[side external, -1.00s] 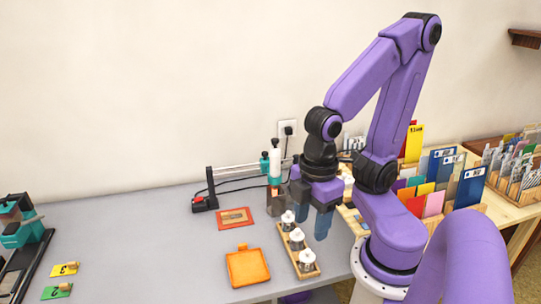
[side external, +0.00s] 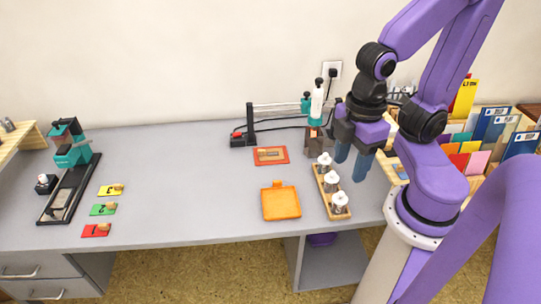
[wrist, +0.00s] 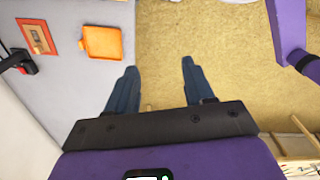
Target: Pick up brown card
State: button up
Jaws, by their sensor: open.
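My gripper (side external: 352,160) is open and empty, pointing down just right of the small bottle rack. In the wrist view its two blue fingers (wrist: 157,68) are apart, with only tan floor between them. Several coloured cards, including blue, yellow and pink ones, stand in a wooden card rack (side external: 464,187) at the right, behind my arm. A tan-brown card (side external: 507,130) seems to stand among the blue ones there, but it is small and partly covered, so I cannot be sure of it. My gripper is left of these cards and apart from them.
A wooden rack with white-capped bottles (side external: 331,183) stands close to my gripper. An orange pad (side external: 281,203) and a red-framed piece (side external: 270,155) lie left of it. A teal stamp press (side external: 72,150) and numbered coloured tags (side external: 103,209) are far left. The middle of the desk is clear.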

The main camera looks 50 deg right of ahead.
dwell(0.4)
jog(key=shift+c, duration=0.8)
